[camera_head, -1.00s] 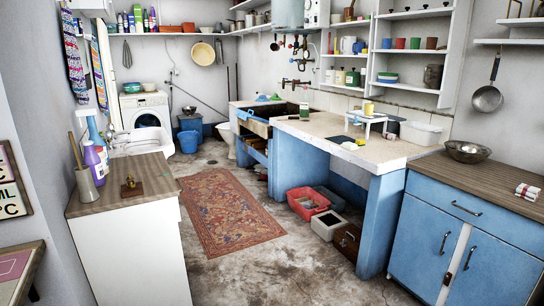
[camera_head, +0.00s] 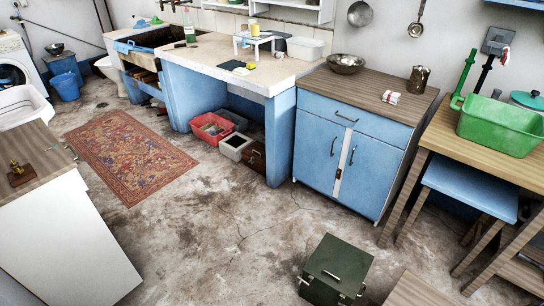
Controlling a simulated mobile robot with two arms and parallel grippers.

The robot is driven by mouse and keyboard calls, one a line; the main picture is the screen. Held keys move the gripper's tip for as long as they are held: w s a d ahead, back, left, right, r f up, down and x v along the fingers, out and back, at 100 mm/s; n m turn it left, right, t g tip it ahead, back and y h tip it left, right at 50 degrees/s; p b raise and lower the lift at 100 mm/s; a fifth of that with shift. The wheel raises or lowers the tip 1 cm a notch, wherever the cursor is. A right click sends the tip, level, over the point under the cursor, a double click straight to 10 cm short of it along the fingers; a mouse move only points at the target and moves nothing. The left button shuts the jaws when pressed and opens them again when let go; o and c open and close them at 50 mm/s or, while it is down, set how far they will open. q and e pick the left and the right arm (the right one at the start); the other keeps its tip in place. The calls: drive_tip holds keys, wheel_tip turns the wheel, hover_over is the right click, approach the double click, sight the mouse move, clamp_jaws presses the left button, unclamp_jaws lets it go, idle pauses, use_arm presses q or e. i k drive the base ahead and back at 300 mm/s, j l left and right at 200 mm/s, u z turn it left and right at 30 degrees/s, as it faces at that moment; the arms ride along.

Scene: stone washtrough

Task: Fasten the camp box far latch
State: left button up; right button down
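A dark green box (camera_head: 336,268) with pale metal fittings, likely the camp box, sits on the floor at the bottom right of the head view. I cannot tell which fitting is the far latch, or whether any is fastened. Neither of my grippers is in view.
Bare concrete floor (camera_head: 230,245) lies open left of the box. A blue cabinet (camera_head: 350,140) stands behind it. A wooden table with a green tub (camera_head: 500,125) and a blue stool (camera_head: 470,190) stand at right. A wooden surface (camera_head: 418,292) is close beside the box. A rug (camera_head: 128,155) lies at left.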

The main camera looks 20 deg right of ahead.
sight(301, 280)
drive_tip(key=z, duration=1)
drive_tip(key=k+j, duration=0.15)
drive_tip(key=j, duration=0.3)
drive_tip(key=k+j, duration=0.1)
drive_tip(key=j, duration=0.3)
drive_tip(key=k+j, duration=0.15)
drive_tip(key=j, duration=0.3)
drive_tip(key=k+j, duration=0.1)
drive_tip(key=j, duration=0.35)
drive_tip(key=k+j, duration=0.15)
drive_tip(key=j, duration=0.3)
drive_tip(key=l+u, duration=0.05)
